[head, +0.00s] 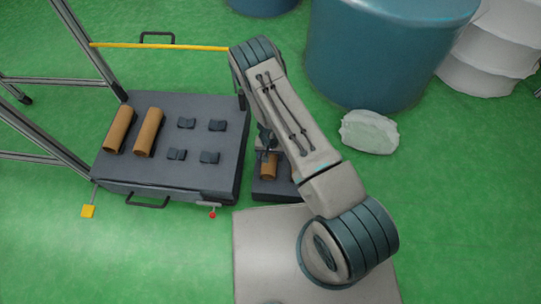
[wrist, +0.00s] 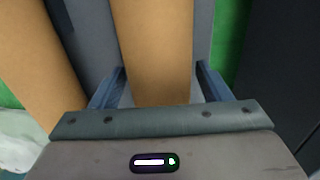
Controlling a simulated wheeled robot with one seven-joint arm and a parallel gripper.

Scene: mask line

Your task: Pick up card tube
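In the head view a brown card tube (head: 268,167) lies on a small dark surface beside the cart, partly hidden by my arm. My gripper (head: 266,147) is just above it. In the wrist view the tube (wrist: 156,45) runs between the two fingers of my gripper (wrist: 160,68), one finger on each side. The fingers are wide apart and look open; whether the tips touch the tube is hard to tell. A second tube (wrist: 42,55) lies to the left. Two more card tubes (head: 119,130) (head: 149,132) lie on the dark cart top at left.
The dark cart (head: 165,180) also carries several small black pieces (head: 187,123). A yellow bar (head: 160,46) and grey frame posts stand at left. A large blue drum (head: 385,55) and a crumpled white bag (head: 368,131) are to the right. Green floor is clear at lower left.

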